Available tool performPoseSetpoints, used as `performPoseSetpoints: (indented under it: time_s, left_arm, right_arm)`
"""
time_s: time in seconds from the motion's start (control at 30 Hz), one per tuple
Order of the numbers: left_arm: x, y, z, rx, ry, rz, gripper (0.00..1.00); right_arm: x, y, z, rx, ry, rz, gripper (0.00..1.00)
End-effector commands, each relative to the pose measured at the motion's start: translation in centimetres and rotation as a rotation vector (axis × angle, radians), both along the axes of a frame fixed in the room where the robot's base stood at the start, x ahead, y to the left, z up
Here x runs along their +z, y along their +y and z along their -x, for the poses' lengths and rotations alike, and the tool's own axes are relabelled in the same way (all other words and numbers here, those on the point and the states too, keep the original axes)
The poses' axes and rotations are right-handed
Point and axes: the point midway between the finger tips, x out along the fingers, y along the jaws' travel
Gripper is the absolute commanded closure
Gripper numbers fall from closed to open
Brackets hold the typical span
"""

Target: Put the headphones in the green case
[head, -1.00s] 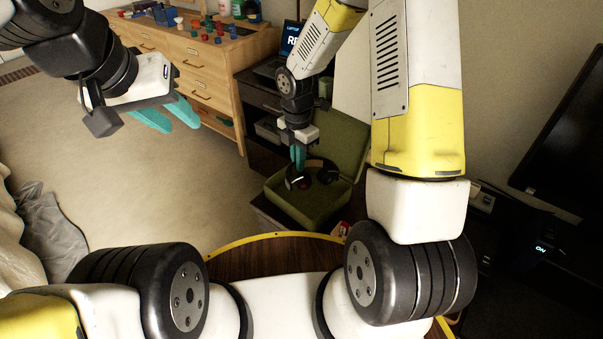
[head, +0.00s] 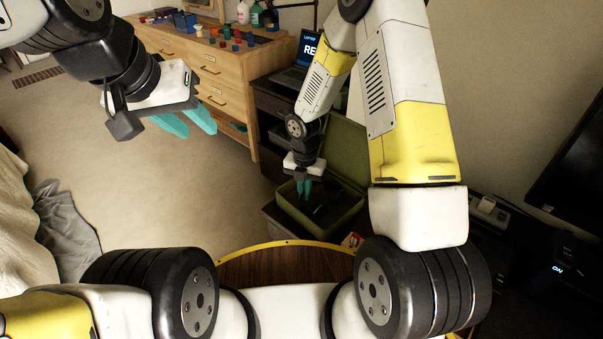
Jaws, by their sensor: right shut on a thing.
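The green case (head: 345,221) stands open, with its lid (head: 346,148) raised at the back. My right gripper (head: 304,193) points down into the case, its teal fingers shut on the headphones (head: 320,210). The headphones are a dark shape inside the case, partly hidden by the fingers and the case wall. I cannot tell whether they touch the case floor. My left gripper (head: 190,122) is empty and far from the case, over the carpet at the upper left, its two teal fingers apart.
A wooden dresser (head: 215,75) with small coloured items and bottles stands at the back. A dark shelf unit with a laptop (head: 308,48) is behind the case. A monitor (head: 570,150) is at the right.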

Motion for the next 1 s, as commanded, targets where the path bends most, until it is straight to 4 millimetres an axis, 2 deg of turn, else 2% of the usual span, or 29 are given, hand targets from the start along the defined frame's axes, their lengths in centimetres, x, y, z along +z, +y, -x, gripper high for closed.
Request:
performPoseSetpoints:
  time_s: [0.1,0.43,0.47,0.5,0.57,0.87,1.0]
  left_arm:
    - [0.0,0.0,0.0,0.0,0.0,0.0,0.64]
    - [0.0,0.0,0.0,0.0,0.0,0.0,0.64]
    - [0.0,0.0,0.0,0.0,0.0,0.0,0.64]
    - [0.0,0.0,0.0,0.0,0.0,0.0,0.64]
    - [0.0,0.0,0.0,0.0,0.0,0.0,0.64]
    - [0.0,0.0,0.0,0.0,0.0,0.0,0.64]
    - [0.0,0.0,0.0,0.0,0.0,0.0,0.64]
  right_arm:
    - [-1.2,0.0,0.0,0.001,0.0,0.001,1.0]
    - [-1.5,0.0,0.0,0.0,0.0,0.0,1.0]
    - [-1.5,0.0,0.0,0.0,0.0,0.0,0.88]
    - [-1.5,0.0,0.0,0.0,-0.001,0.0,0.8]
    - [-1.5,0.0,0.0,0.0,-0.001,0.0,0.71]
    - [-1.4,0.0,0.0,-0.001,-0.001,0.0,0.71]
    - [-0.2,0.0,-0.1,-0.002,-0.003,-0.002,0.71]
